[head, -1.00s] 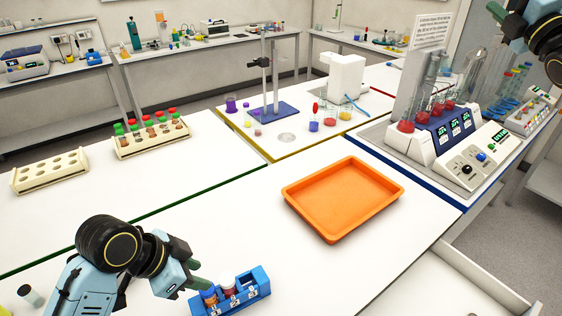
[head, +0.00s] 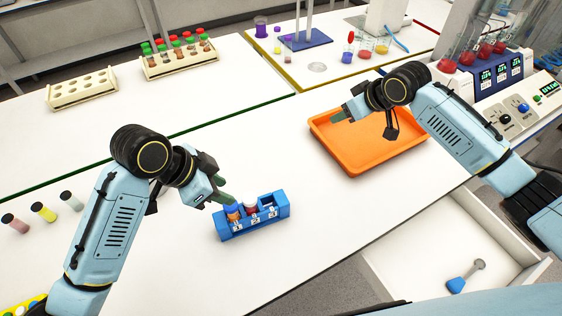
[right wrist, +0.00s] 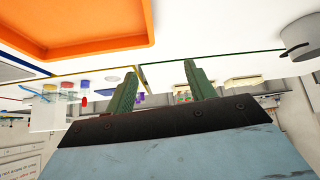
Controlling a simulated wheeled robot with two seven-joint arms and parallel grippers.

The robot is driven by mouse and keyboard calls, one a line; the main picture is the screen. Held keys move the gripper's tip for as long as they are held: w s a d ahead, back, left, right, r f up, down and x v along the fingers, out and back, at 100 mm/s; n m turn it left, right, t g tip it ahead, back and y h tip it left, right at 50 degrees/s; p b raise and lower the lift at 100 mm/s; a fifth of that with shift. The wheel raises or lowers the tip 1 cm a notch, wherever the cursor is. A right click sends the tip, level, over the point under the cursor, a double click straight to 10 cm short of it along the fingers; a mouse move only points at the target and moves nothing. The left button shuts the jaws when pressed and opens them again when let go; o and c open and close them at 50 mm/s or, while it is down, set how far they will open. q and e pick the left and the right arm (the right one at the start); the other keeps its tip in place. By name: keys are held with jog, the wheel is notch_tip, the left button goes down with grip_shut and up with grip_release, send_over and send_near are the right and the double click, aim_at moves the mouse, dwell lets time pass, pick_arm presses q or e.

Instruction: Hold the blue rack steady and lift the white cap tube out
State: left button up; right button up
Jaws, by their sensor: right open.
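The blue rack (head: 283,211) stands on the white table in the lower middle of the head view. Its front carries labels 1, 2 and 3. Slot 1 holds a tube with orange contents (head: 234,212), slot 2 a tube with dark red contents (head: 250,208); slot 3 looks empty. The cap colours are too small to tell surely. My left gripper (head: 222,198) is at the rack's left end, close above the orange tube; whether it touches or is shut is unclear. My right gripper (head: 343,113) is open and empty above the orange tray; its spread fingers show in the right wrist view (right wrist: 158,80).
The orange tray (head: 335,150) lies right of the rack. Several loose tubes, one yellow (head: 44,212), are at the left. Two cream racks (head: 82,90) stand at the back. An open drawer (head: 420,250) with a blue-handled tool (head: 465,277) is at the lower right.

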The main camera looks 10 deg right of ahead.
jog(key=s+a+f+m+g, duration=0.1)
jog(key=s+a+g, duration=0.1)
jog(key=a, duration=0.3)
jog(key=s+a+f+g, duration=0.1)
jog(key=s+a+f, duration=0.1)
jog(key=a, duration=0.3)
jog(key=m+g+h, duration=0.2)
jog(key=g+h, duration=0.1)
jog(key=g, duration=0.1)
send_near(281, 198)
notch_tip(281, 198, down, 12)
jog(key=shift+a, duration=0.1)
